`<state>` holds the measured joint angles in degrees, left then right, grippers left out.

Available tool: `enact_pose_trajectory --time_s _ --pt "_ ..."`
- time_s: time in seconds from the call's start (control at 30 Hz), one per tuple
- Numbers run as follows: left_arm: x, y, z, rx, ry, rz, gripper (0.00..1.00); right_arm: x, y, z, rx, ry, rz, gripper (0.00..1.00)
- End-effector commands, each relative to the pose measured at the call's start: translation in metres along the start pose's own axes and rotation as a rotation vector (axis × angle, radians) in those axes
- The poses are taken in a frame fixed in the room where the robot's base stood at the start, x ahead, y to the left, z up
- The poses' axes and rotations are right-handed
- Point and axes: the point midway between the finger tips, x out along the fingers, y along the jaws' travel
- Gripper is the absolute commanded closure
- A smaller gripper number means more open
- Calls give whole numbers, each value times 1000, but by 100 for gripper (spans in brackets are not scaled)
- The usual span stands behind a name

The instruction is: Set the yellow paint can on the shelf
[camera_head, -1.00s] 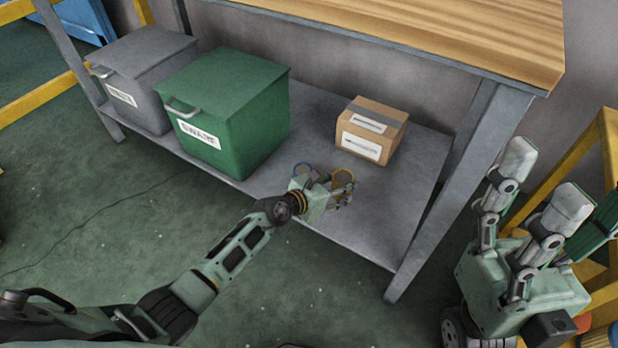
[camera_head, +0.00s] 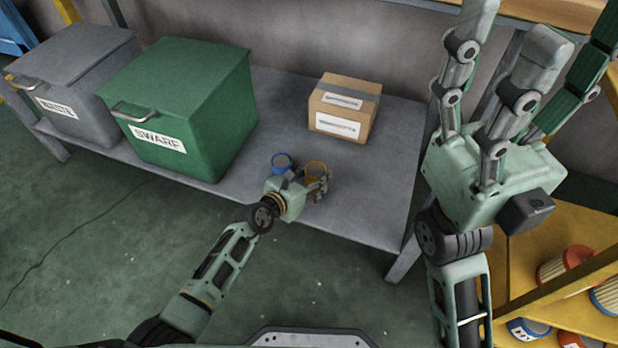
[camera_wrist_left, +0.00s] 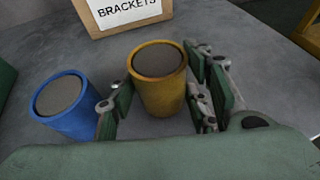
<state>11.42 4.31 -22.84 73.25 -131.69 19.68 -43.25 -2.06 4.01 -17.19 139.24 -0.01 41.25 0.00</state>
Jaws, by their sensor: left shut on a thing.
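The yellow paint can (camera_head: 314,170), with a dark grey top, stands upright at the lower shelf (camera_head: 379,205) of the bench. In the left wrist view the can (camera_wrist_left: 160,88) sits between the fingers of my left gripper (camera_wrist_left: 160,105), which is shut on it. In the head view my left gripper (camera_head: 316,186) partly hides the can. I cannot tell whether its base touches the shelf. A blue can (camera_head: 282,162) stands just left of it and also shows in the left wrist view (camera_wrist_left: 72,115). My right gripper (camera_head: 535,60) is raised, empty, fingers spread upward.
A cardboard box (camera_head: 343,108) stands behind the cans; its label reads "BRACKETS" in the wrist view. A green SWARF bin (camera_head: 190,105) and a grey WASTE bin (camera_head: 75,85) stand left. A yellow rack (camera_head: 535,265) with several cans is at right. The shelf's right part is clear.

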Motion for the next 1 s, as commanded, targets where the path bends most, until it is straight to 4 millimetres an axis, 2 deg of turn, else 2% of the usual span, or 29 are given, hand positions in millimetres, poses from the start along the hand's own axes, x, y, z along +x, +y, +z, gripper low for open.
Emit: enact_pose_trajectory --time_s 0.17,0.2,0.37,0.77,0.87,1.0 --pt "1 1 -3 1 -1 1 89 0 0 0 -1 4 -2 36" --pt "1 0 -3 1 1 0 51 1 0 0 -1 6 -3 36" --pt "1 0 -3 0 1 0 37 1 0 0 0 5 -3 36" --pt "-3 1 1 0 1 0 36 5 0 -1 0 9 -3 36" --pt "-16 1 1 1 4 1 36 0 1 0 3 -24 11 36" --pt "-45 1 3 1 6 1 36 -6 3 1 9 -76 30 36"
